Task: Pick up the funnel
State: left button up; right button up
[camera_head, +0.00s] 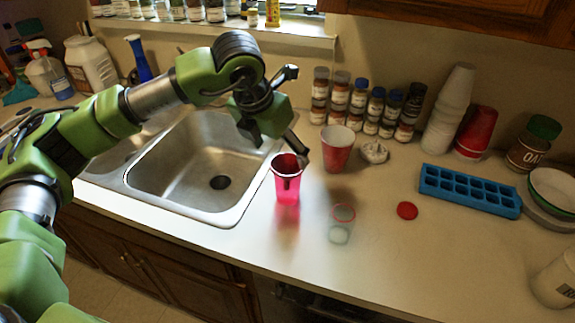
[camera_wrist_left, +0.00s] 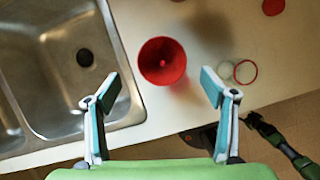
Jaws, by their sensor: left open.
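The funnel (camera_head: 288,186) is a translucent red-pink cone standing on the counter just right of the sink. My left gripper (camera_head: 275,138) is open and empty, above the funnel, pointing down. In the wrist view its fingertips (camera_wrist_left: 160,90) lie to either side of the funnel, with clear gaps. Part of my right arm, with what seems its gripper (camera_wrist_left: 262,126), shows small at the lower right of the wrist view; its jaws are too small to read.
A red cup (camera_head: 337,148) stands close behind the funnel. A clear, red-rimmed container (camera_head: 341,222) and a red lid (camera_head: 407,210) are to its right. A blue ice tray (camera_head: 470,190), spice jars (camera_head: 357,100) and stacked cups (camera_head: 448,110) stand farther back. The sink (camera_head: 190,180) is left; the front counter is clear.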

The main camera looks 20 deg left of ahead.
aim_at(286, 165)
pick_arm(q)
jog(key=shift+x, duration=1)
jog(key=shift+w+d+f+p, duration=0.15)
jog(key=shift+f+p, duration=0.3)
jog(key=shift+p, duration=0.15)
jog(key=p+x, duration=0.1)
jog(key=x, duration=0.2)
jog(key=shift+w+d+f+p, duration=0.1)
jog(key=shift+f+p, duration=0.2)
jog(key=shift+p, duration=0.1)
jog(key=shift+w+f, duration=0.15)
jog(key=shift+f, duration=0.25)
jog(key=shift+c, duration=0.2)
jog(key=c, duration=0.8)
